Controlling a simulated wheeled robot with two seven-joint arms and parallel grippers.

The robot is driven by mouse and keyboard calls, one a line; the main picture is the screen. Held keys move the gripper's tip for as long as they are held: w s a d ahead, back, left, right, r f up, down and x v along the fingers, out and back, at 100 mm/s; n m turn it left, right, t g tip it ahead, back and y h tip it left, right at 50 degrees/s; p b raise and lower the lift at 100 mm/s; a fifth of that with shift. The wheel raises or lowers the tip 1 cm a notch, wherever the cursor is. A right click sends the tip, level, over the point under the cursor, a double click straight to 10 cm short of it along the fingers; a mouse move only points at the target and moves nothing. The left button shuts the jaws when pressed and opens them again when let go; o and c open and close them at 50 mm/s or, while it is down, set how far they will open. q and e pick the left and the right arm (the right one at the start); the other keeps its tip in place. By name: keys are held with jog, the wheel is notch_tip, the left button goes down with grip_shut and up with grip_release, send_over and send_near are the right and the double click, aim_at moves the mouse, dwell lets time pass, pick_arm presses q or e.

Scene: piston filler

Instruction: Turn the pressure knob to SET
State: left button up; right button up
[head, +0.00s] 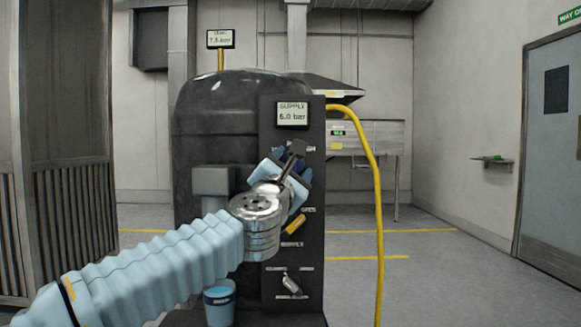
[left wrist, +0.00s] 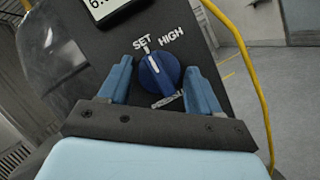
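The blue round pressure knob (left wrist: 160,75) is on the dark panel in the left wrist view. The white line on it points up and slightly left, toward the SET label (left wrist: 141,43); the HIGH label (left wrist: 172,38) is to the right of that. My left gripper (left wrist: 160,82) is open, with one blue finger on each side of the knob and a visible gap on both sides. In the head view my left gripper (head: 290,165) is at the panel's upper middle and hides the knob. My right gripper is in neither view.
The panel's display (head: 292,114) reads 6.0 bar; a display on a post (head: 220,39) seems to read 7.5 bar. A lever (head: 291,284) sits low on the panel. A yellow hose (head: 377,200) hangs at its right. A blue bucket (head: 219,307) stands below my arm.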

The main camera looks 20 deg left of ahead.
pick_arm(q)
jog(key=shift+o, duration=0.7)
jog(key=b+v, duration=0.3)
jog(key=v, duration=1.1)
jog(key=shift+b, duration=0.3)
jog(key=shift+a, duration=0.1)
